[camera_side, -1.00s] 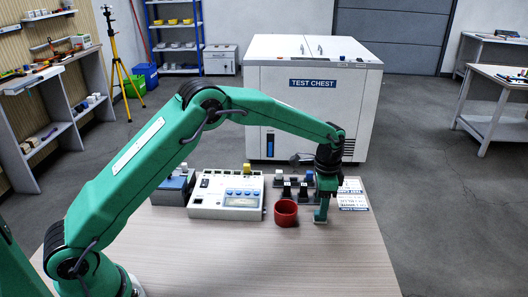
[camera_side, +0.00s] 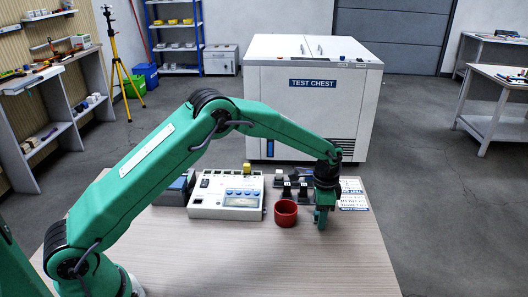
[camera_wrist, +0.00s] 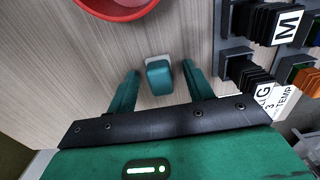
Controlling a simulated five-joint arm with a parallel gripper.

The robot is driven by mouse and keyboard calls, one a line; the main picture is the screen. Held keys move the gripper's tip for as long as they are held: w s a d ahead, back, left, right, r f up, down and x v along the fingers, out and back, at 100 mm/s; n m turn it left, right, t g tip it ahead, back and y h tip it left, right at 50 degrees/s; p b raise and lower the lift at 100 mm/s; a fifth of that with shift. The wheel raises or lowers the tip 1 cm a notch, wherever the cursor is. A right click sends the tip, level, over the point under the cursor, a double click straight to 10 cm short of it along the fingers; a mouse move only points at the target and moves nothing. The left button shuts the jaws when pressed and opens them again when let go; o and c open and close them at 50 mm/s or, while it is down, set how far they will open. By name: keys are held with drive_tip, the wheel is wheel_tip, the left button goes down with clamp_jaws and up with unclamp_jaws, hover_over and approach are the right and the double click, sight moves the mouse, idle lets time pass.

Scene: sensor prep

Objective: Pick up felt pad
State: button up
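A small teal block with a pale grey face or pad (camera_wrist: 158,60) at its far end shows in the wrist view between my gripper's fingers. I take it to be the felt pad. My gripper (camera_wrist: 160,70) is open, one finger on each side of the block, with a visible gap on both sides. In the side view my gripper (camera_side: 320,224) points down, low over the table, just right of the red cup. The block cannot be made out there behind the fingers.
The red cup (camera_side: 286,213) stands close to my gripper's left. Black holders with cards (camera_wrist: 250,75) stand close by, and printed label sheets (camera_side: 352,194) lie behind on the right. A white meter box (camera_side: 226,206) is further left. The table's front (camera_side: 260,265) is clear.

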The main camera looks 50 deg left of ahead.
drive_tip(key=c, duration=0.9)
drive_tip(key=shift+r, duration=0.1)
drive_tip(key=shift+r, duration=0.55)
wheel_tip(320, 180, up, 3)
drive_tip(key=shift+s+d+r, duration=0.1)
drive_tip(key=shift+d, duration=0.05)
drive_tip(key=s+d+r, duration=0.4)
drive_tip(key=s+d, duration=0.1)
drive_tip(key=s+d+r, duration=0.2)
drive_tip(key=d, duration=0.1)
drive_tip(key=shift+s+d+r, duration=0.2)
drive_tip(key=shift+s+r, duration=0.05)
drive_tip(key=shift+s, duration=0.05)
